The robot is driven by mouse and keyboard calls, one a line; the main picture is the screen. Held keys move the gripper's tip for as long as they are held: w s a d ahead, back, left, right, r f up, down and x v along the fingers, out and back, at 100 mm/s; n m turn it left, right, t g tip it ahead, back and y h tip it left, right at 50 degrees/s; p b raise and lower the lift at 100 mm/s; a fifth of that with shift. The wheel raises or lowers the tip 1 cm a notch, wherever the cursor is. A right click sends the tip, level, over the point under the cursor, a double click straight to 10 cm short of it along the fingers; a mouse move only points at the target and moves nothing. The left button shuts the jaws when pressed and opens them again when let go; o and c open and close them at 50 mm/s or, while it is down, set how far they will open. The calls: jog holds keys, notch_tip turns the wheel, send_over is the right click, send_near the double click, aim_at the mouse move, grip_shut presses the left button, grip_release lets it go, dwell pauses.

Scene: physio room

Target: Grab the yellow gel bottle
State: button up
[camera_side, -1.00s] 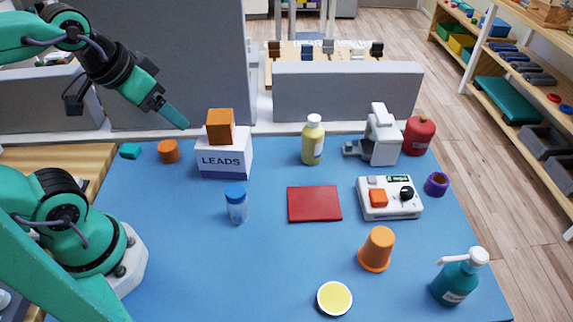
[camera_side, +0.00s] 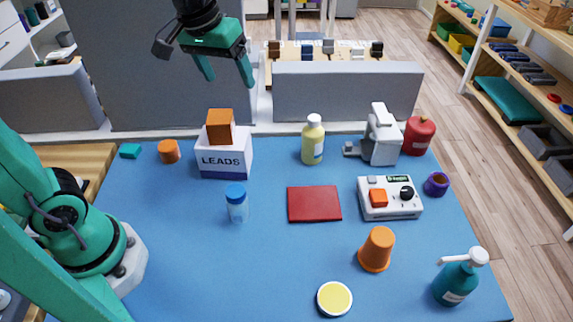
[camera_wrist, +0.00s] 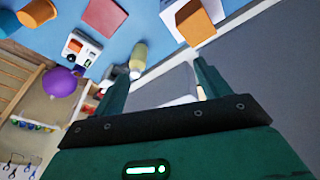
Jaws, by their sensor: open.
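The yellow gel bottle (camera_side: 313,140) has a pale cap and stands upright at the back of the blue table, left of a white device. In the wrist view the yellow gel bottle (camera_wrist: 138,58) shows beyond my fingers, partly close to the left finger. My gripper (camera_side: 228,83) is open and empty, high above the table's back edge, left of the bottle and well apart from it. In the wrist view my gripper (camera_wrist: 160,75) shows its two green fingers spread apart.
An orange block (camera_side: 220,127) sits on the white LEADS box (camera_side: 225,160) below my gripper. The white device (camera_side: 380,138) stands right of the bottle, with a red bottle (camera_side: 419,135) beyond it. A dark red pad (camera_side: 314,204) lies in front. A grey low wall (camera_side: 348,92) stands behind.

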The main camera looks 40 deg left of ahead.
jog(key=w+d+f+n+g, duration=0.2)
jog(key=w+d+f, duration=0.15)
jog(key=w, duration=0.65)
jog(key=n+g, duration=0.1)
jog(key=n, duration=0.2)
send_over(314, 130)
jog(key=a, duration=0.1)
jog(key=f, duration=0.8)
jog(key=shift+w+a+f, duration=0.2)
jog(key=shift+w+f, duration=0.1)
jog(key=shift+w+d+f, duration=0.2)
jog(key=shift+w+f, duration=0.1)
jog(key=shift+f, duration=4.05)
jog(key=c, duration=1.2)
